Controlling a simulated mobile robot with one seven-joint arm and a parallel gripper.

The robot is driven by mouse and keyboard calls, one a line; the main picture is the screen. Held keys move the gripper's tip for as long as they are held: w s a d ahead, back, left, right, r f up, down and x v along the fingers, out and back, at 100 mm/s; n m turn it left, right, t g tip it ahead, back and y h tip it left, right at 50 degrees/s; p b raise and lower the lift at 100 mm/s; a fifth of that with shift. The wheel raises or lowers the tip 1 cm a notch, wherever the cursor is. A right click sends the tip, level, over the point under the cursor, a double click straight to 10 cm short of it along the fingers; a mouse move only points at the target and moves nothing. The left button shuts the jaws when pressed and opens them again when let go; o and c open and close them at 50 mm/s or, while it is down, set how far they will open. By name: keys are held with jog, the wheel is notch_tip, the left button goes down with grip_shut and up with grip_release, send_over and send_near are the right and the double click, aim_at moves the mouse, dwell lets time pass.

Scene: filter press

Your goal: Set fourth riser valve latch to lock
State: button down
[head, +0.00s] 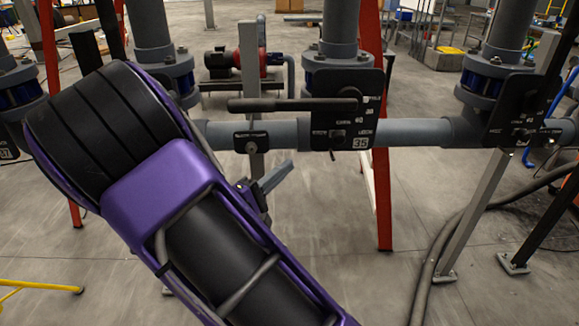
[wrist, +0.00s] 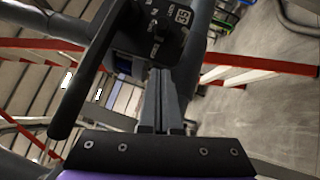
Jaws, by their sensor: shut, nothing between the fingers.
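A black valve plate marked 35 (head: 348,115) is on the middle riser, at the horizontal grey pipe. Its long black lever (head: 285,104) points left, roughly level. A small dark latch (head: 337,134) sits low on the plate; its exact setting is too small to tell. In the wrist view the plate (wrist: 165,35) is at the top, and the lever (wrist: 85,75) runs down the left side. My gripper (head: 283,170) is below and left of the plate, apart from it. Its grey fingers (wrist: 161,75) are together and empty, pointing toward the plate's lower part. Which riser is the fourth is unclear.
Another valve plate (head: 518,110) is on the right riser. A small bracket plate (head: 251,142) sits on the pipe left of plate 35. A red post (head: 382,200) and grey stands flank the pipe. A dark hose (head: 440,235) lies on the floor, right. Open floor lies below the pipe.

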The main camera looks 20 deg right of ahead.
aim_at(338, 144)
jog(key=x, duration=0.3)
jog(key=s+x, duration=0.1)
jog(key=x, duration=0.2)
jog(key=d+x, duration=0.1)
jog(key=x, duration=0.2)
jog(key=shift+s+d+r, duration=0.1)
jog(key=shift+s+r, duration=0.1)
jog(key=shift+s, duration=0.05)
jog(key=shift+s+d+r, duration=0.2)
jog(key=shift+d, duration=0.45)
jog(key=shift+d, duration=0.1)
jog(key=shift+s+d+b, duration=0.2)
jog(key=shift+s+d, duration=0.05)
jog(key=shift+d, duration=0.55)
jog(key=shift+s+d+b, duration=0.2)
jog(key=shift+s+d, duration=0.05)
jog(key=shift+d, duration=0.55)
jog(key=shift+a, duration=0.1)
